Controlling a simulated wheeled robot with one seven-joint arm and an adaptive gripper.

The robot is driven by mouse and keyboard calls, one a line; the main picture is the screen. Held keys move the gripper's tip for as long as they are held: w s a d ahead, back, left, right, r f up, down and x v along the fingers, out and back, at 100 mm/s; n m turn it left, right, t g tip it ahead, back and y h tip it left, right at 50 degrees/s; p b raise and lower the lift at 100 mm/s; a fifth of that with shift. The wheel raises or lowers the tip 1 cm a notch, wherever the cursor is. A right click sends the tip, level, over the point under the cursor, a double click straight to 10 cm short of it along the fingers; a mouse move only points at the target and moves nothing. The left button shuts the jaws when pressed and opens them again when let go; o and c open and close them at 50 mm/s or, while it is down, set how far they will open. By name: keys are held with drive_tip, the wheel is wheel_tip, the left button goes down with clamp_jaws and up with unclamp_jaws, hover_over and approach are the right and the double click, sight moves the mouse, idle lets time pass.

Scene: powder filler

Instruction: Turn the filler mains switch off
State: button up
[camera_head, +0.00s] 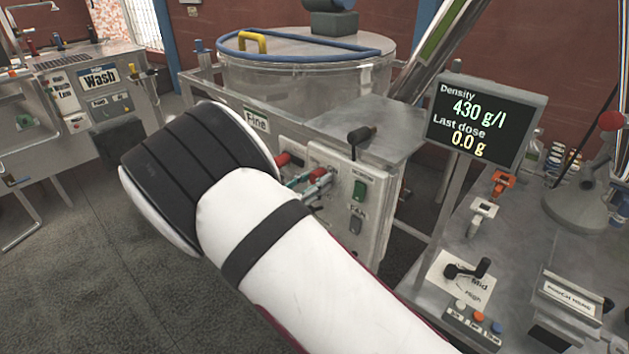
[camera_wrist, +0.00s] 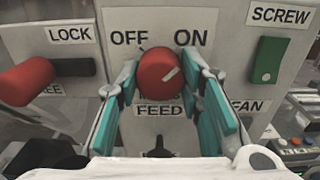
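The filler mains switch is a round red knob (camera_wrist: 158,72) between the labels OFF and ON in the wrist view. Its white mark points to the upper right, toward ON. My gripper (camera_wrist: 161,78) has its teal-padded fingers on either side of the knob, apart from each other. A narrow gap seems to show at the left finger; contact on the right cannot be told. In the head view the red knob (camera_head: 319,174) and my gripper (camera_head: 306,183) are partly hidden behind my white arm, at the filler's control panel (camera_head: 377,200).
Left of the knob, a red-ended lever (camera_wrist: 30,80) stands out by the LOCK label. A green SCREW switch (camera_wrist: 268,60) is at the right, above the FAN label. A black lever (camera_head: 361,137) stands above the panel. The display (camera_head: 474,121) is to its right.

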drive_tip(key=shift+n, duration=0.3)
drive_tip(key=n, duration=0.3)
drive_tip(key=shift+n+p, duration=0.3)
drive_tip(key=shift+p, duration=0.05)
drive_tip(key=n, duration=0.4)
drive_tip(key=shift+n, duration=0.3)
drive_tip(key=n, duration=0.4)
drive_tip(key=shift+n+p, duration=0.3)
drive_tip(key=shift+p, duration=0.05)
drive_tip(key=shift+n, duration=2.2)
drive_tip(key=o, duration=1.2)
drive_tip(key=shift+c, duration=0.2)
